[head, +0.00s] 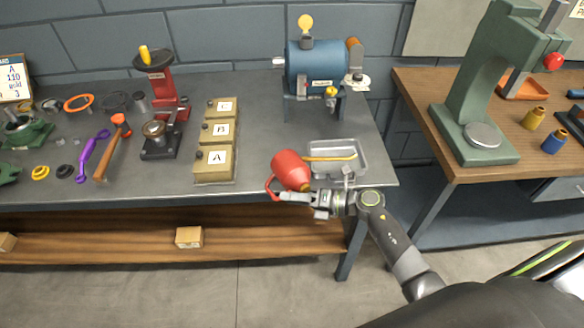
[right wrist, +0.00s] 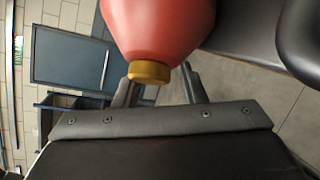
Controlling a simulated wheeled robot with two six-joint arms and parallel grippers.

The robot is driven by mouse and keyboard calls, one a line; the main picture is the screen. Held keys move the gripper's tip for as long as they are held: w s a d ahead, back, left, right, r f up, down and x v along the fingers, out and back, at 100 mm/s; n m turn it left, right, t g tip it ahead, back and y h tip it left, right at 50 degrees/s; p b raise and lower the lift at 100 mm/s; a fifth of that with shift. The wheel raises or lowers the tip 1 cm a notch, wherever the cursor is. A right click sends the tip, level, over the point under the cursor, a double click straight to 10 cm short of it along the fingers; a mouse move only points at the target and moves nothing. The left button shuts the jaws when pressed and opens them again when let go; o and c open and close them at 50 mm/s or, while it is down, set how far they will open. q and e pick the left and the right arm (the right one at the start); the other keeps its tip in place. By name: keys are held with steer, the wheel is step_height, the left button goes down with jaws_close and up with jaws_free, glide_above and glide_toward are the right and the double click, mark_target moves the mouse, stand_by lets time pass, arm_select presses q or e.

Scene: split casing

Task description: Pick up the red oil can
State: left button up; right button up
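The red oil can (head: 290,170) is at the front edge of the grey workbench, its body tilted and its red handle toward the lower left. My right gripper (head: 290,198) is right at its near side, by the handle. In the right wrist view the can's red body (right wrist: 158,28) fills the top centre. Its brass collar (right wrist: 149,72) points toward the camera, between my two fingers. The can hides the fingertips, so I cannot tell whether they are closed on it. My left gripper is out of view.
Labelled boxes (head: 214,165) stand to the left, and a blue motor (head: 318,68) behind. A wooden bench (head: 412,90) with a green press is at right.

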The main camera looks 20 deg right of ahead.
steer(key=shift+w+a+f, duration=0.15)
steer(key=shift+w+a, duration=0.1)
steer(key=shift+a, duration=0.15)
jaws_close()
